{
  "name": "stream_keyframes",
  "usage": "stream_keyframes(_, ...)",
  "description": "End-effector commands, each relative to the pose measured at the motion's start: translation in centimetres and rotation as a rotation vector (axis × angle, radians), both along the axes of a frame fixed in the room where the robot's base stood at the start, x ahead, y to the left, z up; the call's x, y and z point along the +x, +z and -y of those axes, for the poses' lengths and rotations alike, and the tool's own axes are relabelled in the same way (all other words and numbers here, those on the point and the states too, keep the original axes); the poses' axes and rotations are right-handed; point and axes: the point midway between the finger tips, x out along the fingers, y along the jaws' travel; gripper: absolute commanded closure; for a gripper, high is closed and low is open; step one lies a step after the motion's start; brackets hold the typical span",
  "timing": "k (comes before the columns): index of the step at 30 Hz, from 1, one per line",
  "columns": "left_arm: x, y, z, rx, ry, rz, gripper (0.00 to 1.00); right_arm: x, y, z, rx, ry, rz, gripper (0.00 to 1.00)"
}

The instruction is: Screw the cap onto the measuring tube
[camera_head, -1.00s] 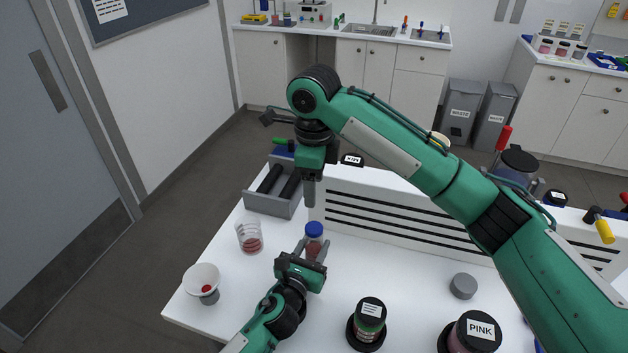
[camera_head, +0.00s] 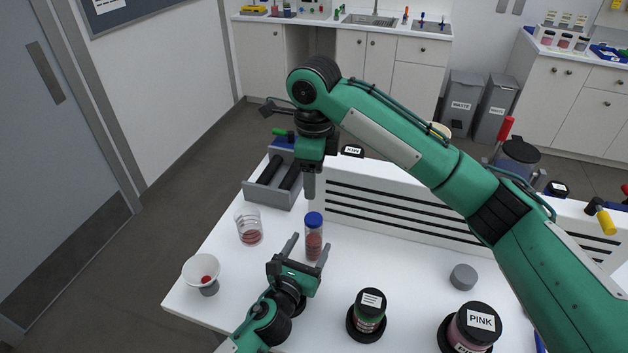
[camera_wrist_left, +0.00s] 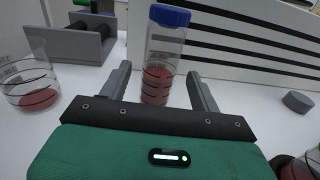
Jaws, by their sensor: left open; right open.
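The measuring tube (camera_head: 314,240) stands upright on the white table with red pigment in its lower part. Its blue cap (camera_head: 313,220) sits on its top; I cannot tell how tightly. In the left wrist view the tube (camera_wrist_left: 161,60) with the blue cap (camera_wrist_left: 169,15) stands just beyond and between my open fingers. My left gripper (camera_head: 308,248) is open and empty, on the near side of the tube. My right gripper (camera_head: 309,186) is above and behind the tube, fingers pointing down and apart from the cap.
A beaker with red powder (camera_head: 249,228) and a white funnel-like cup (camera_head: 202,272) stand to the left. A grey holder (camera_head: 270,200) is behind. A slotted white panel (camera_head: 400,216) stands behind.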

Motion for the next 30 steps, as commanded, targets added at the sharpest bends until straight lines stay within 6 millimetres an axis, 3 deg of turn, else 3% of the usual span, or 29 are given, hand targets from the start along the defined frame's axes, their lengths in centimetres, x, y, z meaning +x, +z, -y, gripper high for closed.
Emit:
stream_keyframes(6, -4.9, -0.4, -2.0, 0.000, -0.001, -0.002, 0.37, 0.0, -1.3, 0.0, 0.000, 0.000, 0.000, 0.39)
stream_keyframes(12, -8.2, -0.3, -3.4, 0.001, -0.001, -0.003, 0.37, 0.0, -2.1, 0.0, 0.000, 0.000, 0.000, 0.39)
stream_keyframes(18, -9.4, -0.1, -4.0, 0.000, 0.001, -0.001, 0.37, 0.0, -2.3, 0.0, 0.000, 0.000, 0.000, 0.39)
stream_keyframes(30, -9.5, 0.0, -4.0, 0.000, 0.001, -0.001, 0.37, 0.0, -2.3, 0.0, 0.000, 0.000, 0.000, 0.39)
